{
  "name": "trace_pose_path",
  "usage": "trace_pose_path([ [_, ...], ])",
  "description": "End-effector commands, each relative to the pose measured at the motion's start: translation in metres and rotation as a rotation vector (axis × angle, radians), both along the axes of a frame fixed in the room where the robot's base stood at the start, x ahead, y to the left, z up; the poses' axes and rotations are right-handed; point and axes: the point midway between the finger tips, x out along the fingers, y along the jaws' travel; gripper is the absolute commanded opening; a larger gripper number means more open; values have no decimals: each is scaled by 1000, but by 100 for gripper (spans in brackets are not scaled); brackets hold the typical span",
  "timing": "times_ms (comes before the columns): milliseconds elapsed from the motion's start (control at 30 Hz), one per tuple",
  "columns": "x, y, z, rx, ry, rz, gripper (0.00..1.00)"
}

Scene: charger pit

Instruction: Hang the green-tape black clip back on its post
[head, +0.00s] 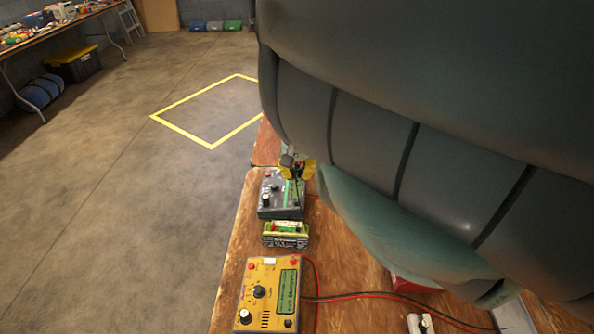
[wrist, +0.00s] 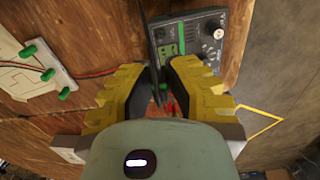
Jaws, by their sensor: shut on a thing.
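My gripper (wrist: 159,78) is in the wrist view with its yellow-padded fingers closed around a thin black piece, which I take for the black clip (wrist: 151,48). Its green tape cannot be made out clearly. The piece stands up past the fingertips, in front of a dark grey charger (wrist: 190,42) with a green panel and knobs. In the head view my gripper (head: 297,165) is small and partly hidden by my arm, at the far end of the dark charger (head: 270,198). I cannot tell which post belongs to the clip, or whether the clip touches the charger.
A green battery pack (head: 286,238) and a yellow charger (head: 262,293) stand nearer on the wooden bench (head: 228,292). Red and black leads (head: 370,296) cross the bench. A white panel with green knobs (wrist: 30,75) shows in the wrist view. My arm covers much of the head view.

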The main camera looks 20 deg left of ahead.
Motion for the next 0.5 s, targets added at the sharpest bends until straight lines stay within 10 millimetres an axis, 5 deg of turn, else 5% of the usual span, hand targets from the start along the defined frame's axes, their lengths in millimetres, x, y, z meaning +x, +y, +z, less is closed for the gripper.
trace_pose_path([
  [500, 0, 1, -27, 1, -1, 1, 0],
])
